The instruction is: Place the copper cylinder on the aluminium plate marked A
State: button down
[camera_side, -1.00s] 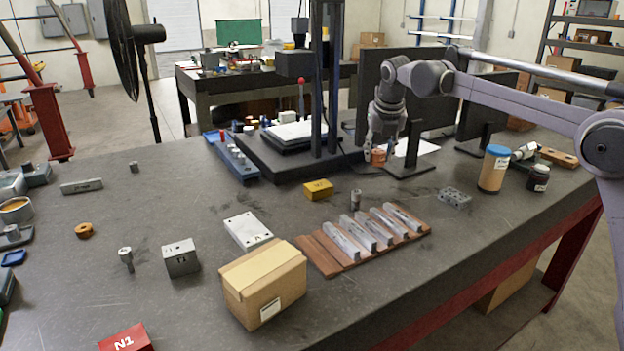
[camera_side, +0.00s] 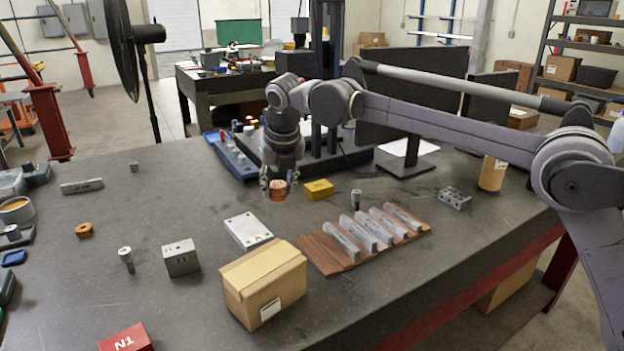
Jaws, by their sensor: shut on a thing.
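The copper cylinder (camera_side: 278,191) is a short orange-brown piece between the fingers of my gripper (camera_side: 279,184). My gripper points down and is shut on it, holding it upright, seemingly above the bench, left of the yellow block. A flat, pale aluminium plate (camera_side: 248,231) with small holes near its corners lies on the bench, nearer the camera and a little left of the gripper. No letter A can be read on it. Its front corner is close behind the cardboard box in the picture. The plate's top is bare.
A cardboard box (camera_side: 263,284) stands in front of the plate. A yellow block (camera_side: 318,189) is right of the gripper, and a wooden rack of metal bars (camera_side: 362,237) lies further right. A steel block (camera_side: 180,258) stands left of the plate.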

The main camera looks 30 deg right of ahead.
jog(key=a+f, duration=0.1)
jog(key=a, duration=0.1)
jog(key=a+f, duration=0.1)
jog(key=a, duration=0.1)
jog(key=w+a+f, duration=0.1)
jog(key=a+f, duration=0.1)
jog(key=shift+a+f, duration=0.1)
jog(key=shift+a, duration=0.1)
jog(key=shift+f, duration=1.9)
jog(key=shift+f, duration=0.15)
jog(key=c, duration=0.9)
grip_release()
jog(key=shift+o, duration=0.2)
